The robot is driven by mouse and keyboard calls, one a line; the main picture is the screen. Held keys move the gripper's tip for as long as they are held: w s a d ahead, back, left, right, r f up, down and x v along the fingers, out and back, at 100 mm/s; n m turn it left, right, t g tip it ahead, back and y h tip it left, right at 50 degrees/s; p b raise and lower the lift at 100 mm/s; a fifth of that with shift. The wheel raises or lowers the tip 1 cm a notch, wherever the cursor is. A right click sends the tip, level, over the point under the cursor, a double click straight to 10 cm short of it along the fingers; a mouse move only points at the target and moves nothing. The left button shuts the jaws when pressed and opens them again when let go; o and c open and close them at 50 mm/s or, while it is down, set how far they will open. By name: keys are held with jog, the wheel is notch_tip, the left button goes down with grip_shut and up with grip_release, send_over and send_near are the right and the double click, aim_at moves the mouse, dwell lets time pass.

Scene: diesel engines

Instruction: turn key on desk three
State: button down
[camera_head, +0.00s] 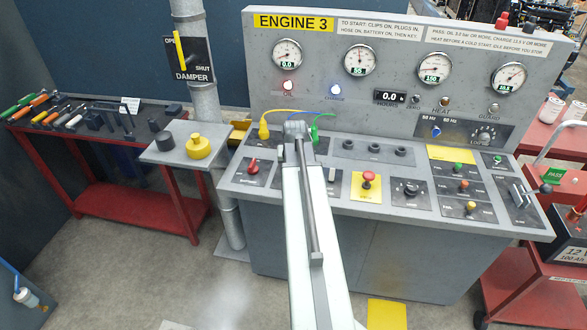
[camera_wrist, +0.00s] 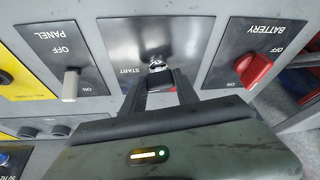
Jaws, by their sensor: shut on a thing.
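The desk (camera_head: 390,255) carries an "ENGINE 3" sign (camera_head: 293,22) on its upright panel. In the wrist view, a small metal key switch (camera_wrist: 157,66) sits on a dark plate marked "START". My gripper (camera_wrist: 159,80) reaches it from below in that view, and its two dark fingers are shut on the key. Which way the key points is hard to tell, as the fingers cover its lower part. In the head view, my arm hides the key and most of my gripper (camera_head: 295,130).
The red battery knob (camera_head: 253,167) and the pale panel switch (camera_head: 332,174) flank the key plate closely. A red mushroom button (camera_head: 368,178) stands on a yellow plate. Yellow (camera_head: 264,130) and green (camera_head: 315,128) plugs sit behind my gripper.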

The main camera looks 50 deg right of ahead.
jog(key=shift+s, duration=0.1)
jog(key=c, duration=0.9)
grip_release()
jog(key=shift+r, duration=0.1)
jog(key=p+v, duration=0.7)
jog(key=shift+s+r, duration=0.1)
jog(key=shift+r, duration=0.15)
